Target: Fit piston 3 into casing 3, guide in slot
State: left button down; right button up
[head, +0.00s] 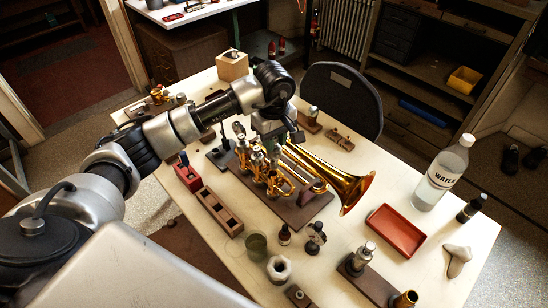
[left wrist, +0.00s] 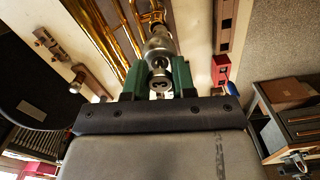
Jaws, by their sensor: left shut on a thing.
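The brass trumpet (head: 345,188) lies on a dark board (head: 300,218) in the middle of the bench, bell to the right. My left gripper (head: 272,138) is over its valve section. In the left wrist view, the green fingers (left wrist: 159,72) are shut on a silver piston (left wrist: 160,85), whose round end seems marked 3. A silver cylindrical part (left wrist: 158,45) lies just beyond the fingers, in line with the piston. The arm and fingers hide casing 3's mouth, so I cannot tell whether the piston is inside it. The guide and slot are not visible.
A wooden box with compartments (head: 217,212) and a red block (head: 188,176) are left of the board. A red tray (head: 395,230) and water bottle (head: 442,175) stand right. A wooden block (head: 232,66) stands behind. Small jars and fittings crowd the front.

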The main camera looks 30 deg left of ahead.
aim_at(273, 161)
pick_arm(q)
jog(key=shift+w+a+f+n+b, duration=0.2)
jog(key=shift+w+f+n+b, duration=0.15)
jog(key=shift+f, duration=0.3)
jog(key=shift+w+a+f+n+b, duration=0.2)
jog(key=shift+f+n+b, duration=0.1)
jog(key=shift+f, duration=0.4)
jog(key=shift+w+a+f+n+b, duration=0.25)
jog(key=shift+w+f+n, duration=0.1)
jog(key=shift+f, duration=0.3)
jog(key=shift+s+b, duration=0.1)
jog(key=shift+b, duration=0.6)
jog(key=shift+f, duration=0.1)
dwell(0.6)
jog(key=shift+f+b, duration=2.95)
jog(key=shift+f, duration=0.35)
jog(key=c, duration=0.8)
grip_release()
jog(key=shift+c, duration=0.2)
jog(key=shift+r, duration=0.15)
